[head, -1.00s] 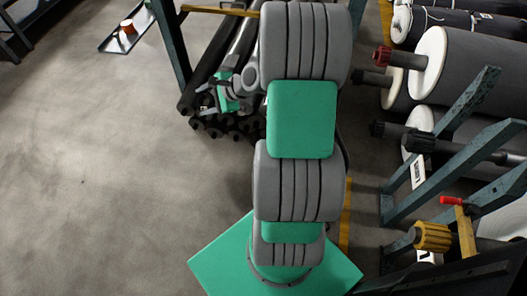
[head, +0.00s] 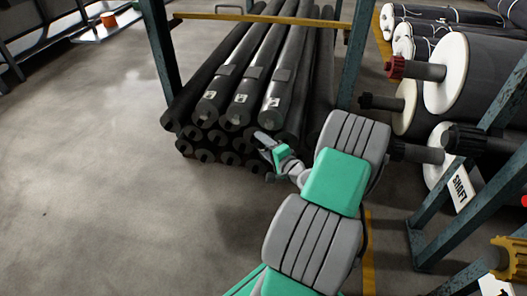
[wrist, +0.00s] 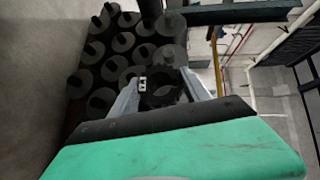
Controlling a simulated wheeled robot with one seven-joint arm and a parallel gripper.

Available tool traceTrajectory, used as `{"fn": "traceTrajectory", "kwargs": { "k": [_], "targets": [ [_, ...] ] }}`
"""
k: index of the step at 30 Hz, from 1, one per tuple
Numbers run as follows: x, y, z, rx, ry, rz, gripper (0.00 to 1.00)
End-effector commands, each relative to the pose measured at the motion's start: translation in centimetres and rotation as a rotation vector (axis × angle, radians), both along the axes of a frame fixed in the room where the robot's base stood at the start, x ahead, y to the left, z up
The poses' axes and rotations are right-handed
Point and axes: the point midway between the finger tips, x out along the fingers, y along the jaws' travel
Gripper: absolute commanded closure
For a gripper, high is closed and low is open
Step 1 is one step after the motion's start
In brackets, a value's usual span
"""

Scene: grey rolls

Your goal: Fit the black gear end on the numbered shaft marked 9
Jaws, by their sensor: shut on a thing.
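My gripper (head: 266,158) is in front of the pile of black shafts in the head view, toward their near ends. In the wrist view my gripper (wrist: 161,80) has its two grey fingers on either side of a black ring-like piece, the black gear end (wrist: 160,98), and is shut on it. Black shafts (head: 245,70) with white number labels lie on top of the pile; the digits are too small to read. One label (wrist: 142,84) shows beside the left finger in the wrist view. The gear end is hardly distinguishable in the head view.
Blue-green rack posts (head: 160,50) and a yellow bar (head: 260,19) frame the pile. The floor (head: 90,190) at the left is clear.

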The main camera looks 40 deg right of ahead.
Motion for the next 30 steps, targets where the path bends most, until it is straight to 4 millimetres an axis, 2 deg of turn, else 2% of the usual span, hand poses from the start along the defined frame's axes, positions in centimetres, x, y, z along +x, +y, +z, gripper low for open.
{"fn": "traceTrajectory", "kwargs": {
  "k": [8, 21, 30],
  "targets": [
    [-0.2, -0.3, 0.3, -0.001, 0.000, -0.004, 1.00],
    [2.7, -3.9, 0.1, -0.001, 0.001, -0.003, 1.00],
    [3.3, -4.8, 0.3, 0.001, 0.000, -0.003, 1.00]
  ]
}}
